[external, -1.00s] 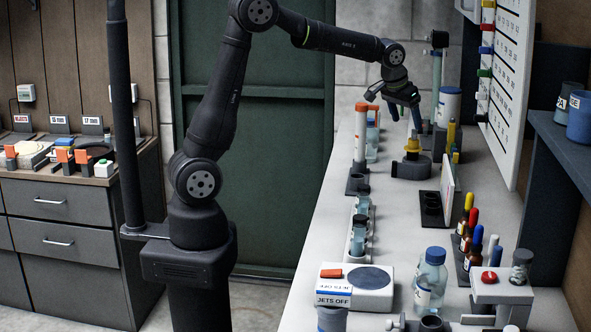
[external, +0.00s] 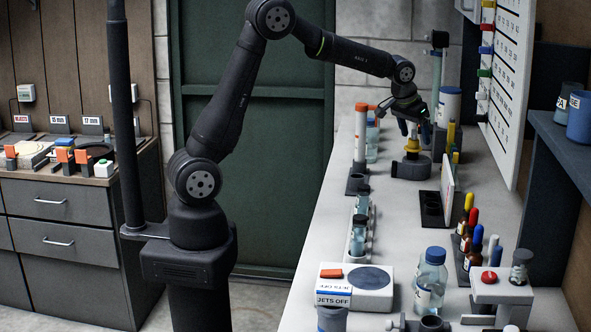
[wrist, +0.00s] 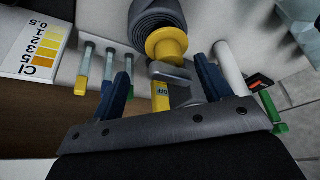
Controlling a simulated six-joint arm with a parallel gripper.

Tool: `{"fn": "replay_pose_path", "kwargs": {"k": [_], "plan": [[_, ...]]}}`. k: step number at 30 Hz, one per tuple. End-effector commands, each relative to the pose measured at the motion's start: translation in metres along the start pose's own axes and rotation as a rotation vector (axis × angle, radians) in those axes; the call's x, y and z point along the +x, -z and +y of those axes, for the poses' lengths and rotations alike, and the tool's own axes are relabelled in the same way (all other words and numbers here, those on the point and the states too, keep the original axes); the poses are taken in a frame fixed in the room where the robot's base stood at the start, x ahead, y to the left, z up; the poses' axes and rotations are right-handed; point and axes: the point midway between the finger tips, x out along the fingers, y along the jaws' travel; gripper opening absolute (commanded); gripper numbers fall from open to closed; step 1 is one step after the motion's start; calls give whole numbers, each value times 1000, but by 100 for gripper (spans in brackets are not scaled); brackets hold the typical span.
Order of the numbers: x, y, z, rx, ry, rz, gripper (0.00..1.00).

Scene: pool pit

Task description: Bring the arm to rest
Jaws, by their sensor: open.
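My gripper (external: 416,124) is at the end of my arm, over the far part of the white bench. It is just above a dark device with a yellow neck (external: 412,145). In the wrist view, the two dark blue fingers of my gripper (wrist: 162,82) stand wide apart. I see nothing clamped, but I cannot tell how close the fingers are to these parts.
An orange-capped tube (external: 361,133) stands to the left of my gripper. A white-labelled container (external: 449,104) and a tall pale green post (external: 436,75) stand behind. Bottles, a vial rack (external: 359,236) and a scale-like box (external: 357,287) fill the near bench. A white chart board (external: 508,85) stands right.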

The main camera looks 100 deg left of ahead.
Motion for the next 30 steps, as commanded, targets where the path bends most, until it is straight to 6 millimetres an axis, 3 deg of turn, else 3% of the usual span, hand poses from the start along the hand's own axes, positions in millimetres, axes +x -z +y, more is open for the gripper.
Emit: {"fn": "replay_pose_path", "kwargs": {"k": [17,30], "plan": [[-83,-39,77,4,-3,4,71],[-73,30,16,-15,8,-6,71]]}}
